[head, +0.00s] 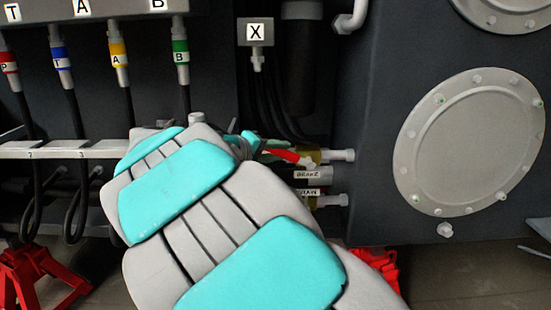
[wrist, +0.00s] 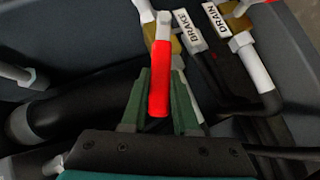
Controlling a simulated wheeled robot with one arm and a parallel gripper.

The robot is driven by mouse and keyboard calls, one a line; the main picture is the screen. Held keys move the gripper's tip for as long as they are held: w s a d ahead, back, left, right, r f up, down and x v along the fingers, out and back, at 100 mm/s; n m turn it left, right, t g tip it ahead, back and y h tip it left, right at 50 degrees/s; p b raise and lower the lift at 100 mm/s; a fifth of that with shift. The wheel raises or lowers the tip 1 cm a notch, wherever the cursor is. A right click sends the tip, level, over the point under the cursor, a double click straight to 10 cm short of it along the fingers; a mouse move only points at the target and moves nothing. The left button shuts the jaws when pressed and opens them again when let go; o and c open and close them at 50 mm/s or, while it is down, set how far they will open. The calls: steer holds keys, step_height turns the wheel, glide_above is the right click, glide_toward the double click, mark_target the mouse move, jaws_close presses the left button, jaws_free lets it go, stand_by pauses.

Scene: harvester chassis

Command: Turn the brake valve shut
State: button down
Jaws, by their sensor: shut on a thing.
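The brake valve has a red lever (wrist: 159,80) with a silver upper end, on a brass body (wrist: 150,31), beside a "BRAKE" label (wrist: 187,27). My gripper (wrist: 161,88) is shut on the red lever, with one green finger on each side of it. In the wrist view the lever points down between the fingers. In the head view my arm covers most of the gripper (head: 257,143); part of the red lever (head: 284,155) shows beside the brass valve body (head: 316,155), above the "BRAKE" label (head: 307,174).
A "DRAIN" label (wrist: 216,20) and its fitting sit close to the right in the wrist view. Black hoses run around the valve. Coloured hose couplings (head: 118,60) hang at the left in the head view. A round bolted cover (head: 470,142) is on the right. Red stands are below.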

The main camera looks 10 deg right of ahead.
mark_target(311, 161)
steer(key=d+r+m+y, duration=0.1)
steer(key=r+m+y, duration=0.1)
steer(key=y, duration=0.1)
steer(key=shift+s+d+r, duration=0.1)
steer(key=shift+d+r, duration=0.2)
steer(key=shift+d, duration=0.05)
steer(key=d+y, duration=0.1)
steer(key=d+r+m+y+p, duration=0.1)
steer(key=shift+s+d+r+m+y, duration=0.1)
steer(key=shift+s+r+m+y, duration=0.15)
steer(key=shift+m+y, duration=0.05)
steer(key=shift+s+d+r+m+y, duration=0.15)
steer(key=shift+d+m+y, duration=0.1)
steer(key=shift+d+y, duration=0.2)
steer(key=shift+d+r+m+y, duration=0.1)
steer(key=shift+d+m+y, duration=0.15)
steer(key=shift+d+y, duration=0.2)
steer(key=shift+s+d+r+m+y+p, duration=0.15)
steer(key=shift+d+m+y, duration=0.15)
steer(key=shift+d+y, duration=0.25)
steer(key=shift+s+d+f+m+y+p, duration=0.15)
steer(key=shift+d+m+y, duration=0.15)
steer(key=shift+d+y, duration=0.25)
steer(key=shift+w+a, duration=0.1)
steer(key=c, duration=0.7)
jaws_free()
steer(key=shift+o, duration=0.2)
steer(key=shift+r, duration=0.1)
steer(key=shift+r, duration=0.1)
